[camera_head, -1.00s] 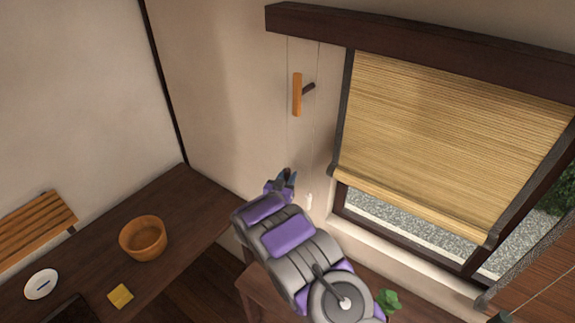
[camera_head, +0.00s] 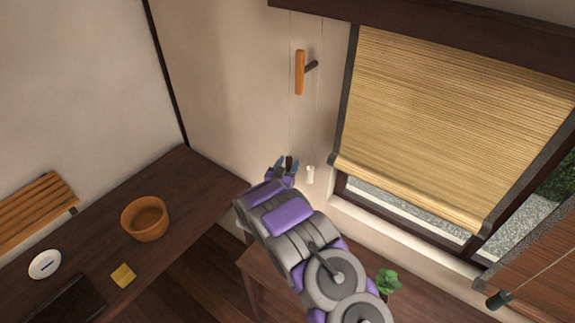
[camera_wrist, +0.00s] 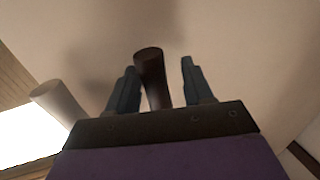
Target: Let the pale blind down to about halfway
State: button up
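The pale straw-coloured blind (camera_head: 440,125) hangs in the window and covers most of it; a strip of glass shows below its bottom edge. Two thin cords hang left of it. One ends in a dark pull (camera_head: 289,161), the other in a white pull (camera_head: 310,175). My gripper (camera_head: 285,167) is open at the dark pull. In the wrist view the dark pull (camera_wrist: 151,75) stands between the two blue fingers (camera_wrist: 160,85), nearer the left one, with a clear gap to the right one. The white pull (camera_wrist: 58,103) is outside the fingers to the left.
An orange cleat (camera_head: 300,72) is on the wall above my gripper. A reddish-brown blind (camera_head: 545,290) with its own dark pull (camera_head: 499,300) is at the right. Below are a low wooden table, a green plant (camera_head: 388,281) and a counter with an orange bowl (camera_head: 145,218).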

jog(key=v, duration=1.7)
jog(key=shift+a+b, duration=0.15)
jog(key=shift+b, duration=0.15)
jog(key=s+d+r+n+g+y+b, duration=0.1)
jog(key=s+d+r+g+y+b, duration=0.3)
jog(key=s+g, duration=0.2)
jog(key=s+d+r+n+g+y+b, duration=0.2)
jog(key=s+d+r+g+y+b, duration=0.15)
jog(key=s+g, duration=0.3)
jog(key=s+d+g+b, duration=0.1)
jog(key=s+d, duration=0.4)
jog(key=s, duration=0.5)
jog(key=s+d+r+g+h+b, duration=0.1)
jog(key=s+d+g, duration=0.2)
jog(key=s, duration=0.7)
jog(key=s+d+g+h+b, duration=0.1)
jog(key=s+d+g, duration=0.1)
jog(key=s+d, duration=0.5)
jog(key=s, duration=0.3)
jog(key=shift+s+d+r+n, duration=0.2)
jog(key=shift+n, duration=0.1)
